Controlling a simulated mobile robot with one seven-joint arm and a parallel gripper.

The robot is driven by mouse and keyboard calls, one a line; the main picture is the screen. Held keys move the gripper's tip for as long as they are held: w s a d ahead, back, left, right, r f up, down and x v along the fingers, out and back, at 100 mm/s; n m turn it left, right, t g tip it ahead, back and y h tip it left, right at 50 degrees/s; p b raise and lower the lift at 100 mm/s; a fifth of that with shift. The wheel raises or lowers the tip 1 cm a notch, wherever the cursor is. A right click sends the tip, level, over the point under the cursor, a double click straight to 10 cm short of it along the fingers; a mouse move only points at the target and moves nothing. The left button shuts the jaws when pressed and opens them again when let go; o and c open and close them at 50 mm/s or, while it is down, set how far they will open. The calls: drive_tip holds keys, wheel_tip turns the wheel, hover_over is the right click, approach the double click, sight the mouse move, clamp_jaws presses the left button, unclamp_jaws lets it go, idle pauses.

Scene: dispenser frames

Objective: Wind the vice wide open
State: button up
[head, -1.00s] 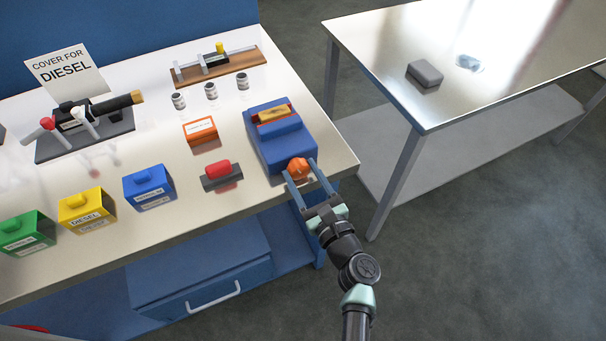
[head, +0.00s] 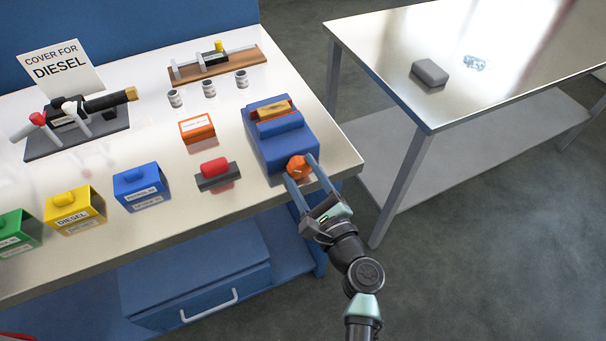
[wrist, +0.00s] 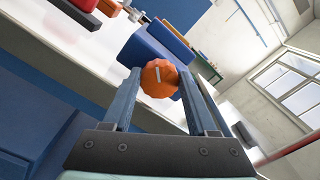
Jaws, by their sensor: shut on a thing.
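The blue vice (head: 283,143) stands at the right front corner of the bench. A yellow-brown block (head: 274,111) sits at its top between the jaws, with a little red beside it. The vice's orange knob (head: 297,168) faces the bench's front edge. My gripper (head: 301,174) reaches in from the front right and is shut on the knob. In the wrist view the faceted knob (wrist: 159,77) sits between the two fingertips, with a white mark on its face. The gap between the vice jaws is too small to judge.
A red-topped grey block (head: 215,174), an orange box (head: 197,128) and a blue box (head: 142,184) stand left of the vice. Several small jars (head: 209,88) stand behind. A second table (head: 520,75) is at the right, with floor between.

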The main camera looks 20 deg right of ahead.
drive_tip(key=o, duration=1.4)
drive_tip(key=shift+p, duration=0.3)
